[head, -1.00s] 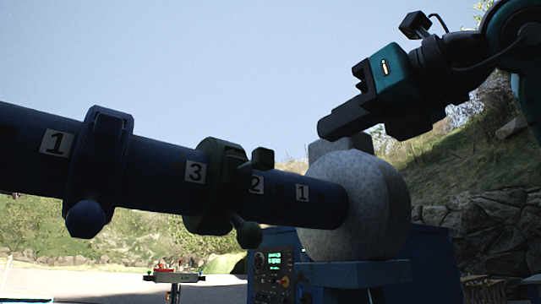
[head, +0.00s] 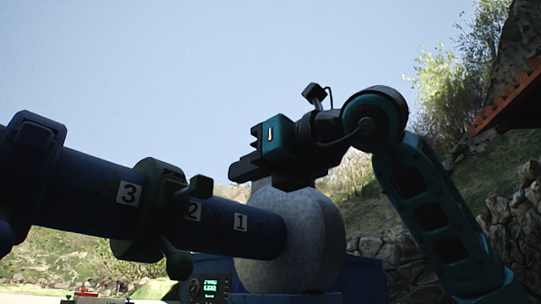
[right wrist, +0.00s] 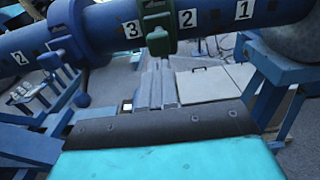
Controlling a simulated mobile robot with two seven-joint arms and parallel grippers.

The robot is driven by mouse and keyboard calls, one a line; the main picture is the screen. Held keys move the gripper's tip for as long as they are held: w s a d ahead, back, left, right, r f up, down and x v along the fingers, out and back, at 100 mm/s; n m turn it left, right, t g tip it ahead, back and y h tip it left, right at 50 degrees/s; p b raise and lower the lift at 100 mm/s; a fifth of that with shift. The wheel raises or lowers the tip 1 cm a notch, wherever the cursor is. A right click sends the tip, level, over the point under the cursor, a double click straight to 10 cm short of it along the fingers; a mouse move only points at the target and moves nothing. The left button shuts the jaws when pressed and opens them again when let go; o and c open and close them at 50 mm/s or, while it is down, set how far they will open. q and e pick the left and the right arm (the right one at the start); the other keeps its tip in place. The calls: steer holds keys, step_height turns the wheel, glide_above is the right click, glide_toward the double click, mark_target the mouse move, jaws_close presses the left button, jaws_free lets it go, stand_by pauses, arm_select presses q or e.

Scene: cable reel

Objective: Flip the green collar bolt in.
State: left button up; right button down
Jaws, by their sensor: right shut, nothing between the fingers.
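The green collar (head: 148,212) sits around the dark blue shaft (head: 85,190) beside the number 3 in the head view. A dark bolt piece (head: 200,187) sticks out at its upper right, and a rounded knob (head: 179,265) hangs below it. The green collar (right wrist: 158,27) also shows at the top of the right wrist view, between numbers 3 and 2. My right gripper (head: 236,172) is shut and empty. In the head view it appears above the number 1, right of the collar and apart from it. My left gripper is not in view.
A blue collar (head: 30,165) is further left on the shaft. A grey round stone-like body (head: 305,240) is at the shaft's right end. A control panel (head: 208,289) with a green display is below. Open sky lies above the shaft.

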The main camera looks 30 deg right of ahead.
mark_target(209, 185)
steer(key=x, duration=0.5)
steer(key=shift+w+p, duration=0.25)
steer(key=shift+p, duration=0.05)
steer(key=shift+w+a, duration=0.2)
steer(key=shift+w, duration=0.15)
steer(key=p+x, duration=0.1)
steer(key=x, duration=0.2)
steer(key=shift+w, duration=0.2)
steer(key=shift+d, duration=0.1)
